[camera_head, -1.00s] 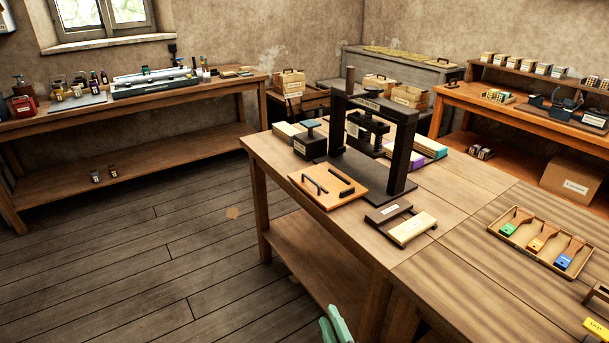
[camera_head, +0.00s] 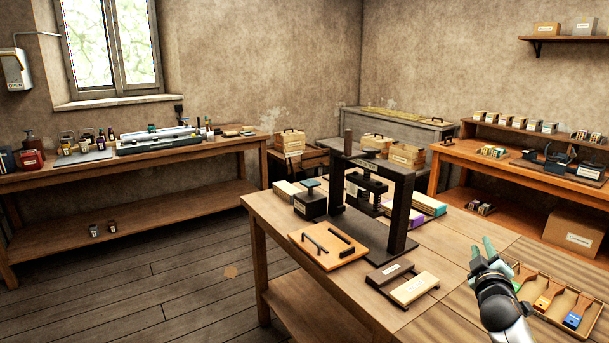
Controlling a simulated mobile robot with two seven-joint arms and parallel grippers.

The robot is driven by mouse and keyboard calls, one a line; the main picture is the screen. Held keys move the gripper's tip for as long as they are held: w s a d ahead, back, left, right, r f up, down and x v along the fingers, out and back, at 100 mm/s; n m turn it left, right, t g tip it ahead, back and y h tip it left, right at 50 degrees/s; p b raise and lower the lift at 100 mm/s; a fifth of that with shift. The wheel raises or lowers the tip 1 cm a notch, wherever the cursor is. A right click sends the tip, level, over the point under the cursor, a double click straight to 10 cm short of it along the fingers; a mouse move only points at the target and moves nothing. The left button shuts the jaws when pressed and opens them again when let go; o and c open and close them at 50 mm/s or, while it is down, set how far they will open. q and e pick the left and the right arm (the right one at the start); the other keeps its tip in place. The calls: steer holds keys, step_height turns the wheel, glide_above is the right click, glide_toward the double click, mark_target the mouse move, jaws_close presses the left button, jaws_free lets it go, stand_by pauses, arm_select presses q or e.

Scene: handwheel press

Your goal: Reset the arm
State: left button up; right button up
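My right gripper (camera_head: 481,246) has teal fingers and a dark wrist. It is raised at the lower right, in front of the tray of brushes, with a gap between its fingers and nothing visible between them. My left gripper is out of view. The black handwheel press (camera_head: 402,205) stands upright on the near wooden table, left of my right gripper and apart from it.
On the near table (camera_head: 458,232) lie a wooden board with black handles (camera_head: 315,252), small blocks (camera_head: 414,288) and a brush tray (camera_head: 571,290). A long bench (camera_head: 190,147) stands at the left. Floor (camera_head: 130,285) is clear between.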

steer(key=a+f+m+y, duration=0.2)
steer(key=a+m+y, duration=0.3)
steer(key=a, duration=0.1)
steer(key=s+a+f+g+y, duration=0.1)
steer(key=s+a+f, duration=0.25)
steer(key=f, duration=0.25)
steer(key=s+a+f+n+g, duration=0.1)
steer(key=s+a+f, duration=0.1)
steer(key=s+f, duration=0.3)
steer(key=s+a+f+g+y, duration=0.1)
steer(key=s+a+f, duration=0.15)
steer(key=f, duration=0.55)
steer(key=s+a+f+g, duration=0.1)
steer(key=s+a+f, duration=0.2)
steer(key=s, duration=0.6)
steer(key=s+a+f+g+y, duration=0.1)
steer(key=s+f, duration=0.4)
steer(key=s, duration=0.5)
steer(key=s+a+f+g, duration=0.2)
steer(key=s+a+f, duration=0.2)
steer(key=s, duration=0.6)
steer(key=shift+a+f+m+y, duration=0.3)
steer(key=shift+a+m+y, duration=0.1)
steer(key=shift+a, duration=0.6)
